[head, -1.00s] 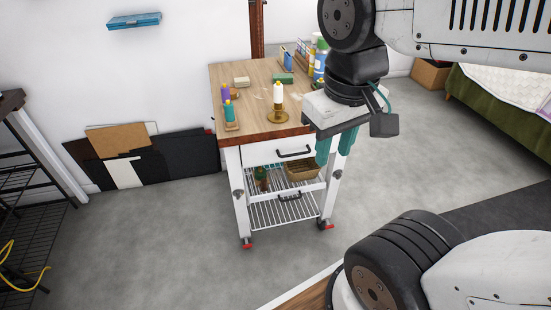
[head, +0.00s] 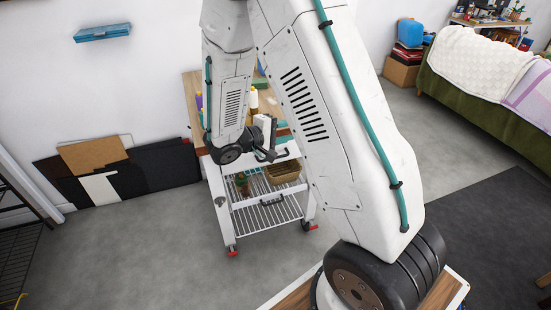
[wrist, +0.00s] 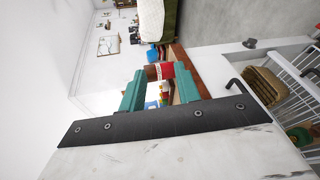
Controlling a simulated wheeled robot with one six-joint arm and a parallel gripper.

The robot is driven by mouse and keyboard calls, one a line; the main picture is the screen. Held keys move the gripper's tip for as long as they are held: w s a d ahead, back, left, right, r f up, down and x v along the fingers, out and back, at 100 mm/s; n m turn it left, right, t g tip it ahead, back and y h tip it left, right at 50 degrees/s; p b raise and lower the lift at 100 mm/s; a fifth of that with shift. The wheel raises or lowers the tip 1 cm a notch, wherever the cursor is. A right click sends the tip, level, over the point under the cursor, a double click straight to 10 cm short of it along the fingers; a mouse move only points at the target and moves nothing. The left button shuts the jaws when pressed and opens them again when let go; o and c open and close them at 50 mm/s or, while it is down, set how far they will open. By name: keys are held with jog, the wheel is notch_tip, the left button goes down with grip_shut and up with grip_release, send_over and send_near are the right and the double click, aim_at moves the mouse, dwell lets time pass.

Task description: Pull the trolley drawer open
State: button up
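The trolley (head: 212,192) is white with a wooden top (head: 192,90). Its white upper drawer front, with a black bar handle (head: 286,153), is partly hidden behind my arm in the head view. In the wrist view, turned sideways, the white drawer front (wrist: 212,68) and its black handle (wrist: 236,84) are right of my fingers. My gripper (wrist: 160,90) has two teal fingers apart with nothing gripped between them. It is near the front edge of the wooden top, apart from the handle. The drawer looks shut.
A lower wire shelf has a second black handle (head: 271,200). A wicker basket (head: 283,172) sits below the drawer. Bottles stand on the top, largely hidden by my arm. Boards (head: 150,170) lean on the wall at left. Grey floor lies clear before the trolley.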

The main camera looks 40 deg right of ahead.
jog(key=w+a+f+n+t+y, duration=0.1)
jog(key=w+f+n+t, duration=0.25)
jog(key=f, duration=0.55)
jog(key=w+a+f+n+t, duration=0.2)
jog(key=w+f+t, duration=0.15)
jog(key=f, duration=0.65)
jog(key=shift+t, duration=0.3)
jog(key=x, duration=0.7)
jog(key=shift+d+r, duration=0.15)
jog(key=shift+d, duration=0.1)
grip_shut()
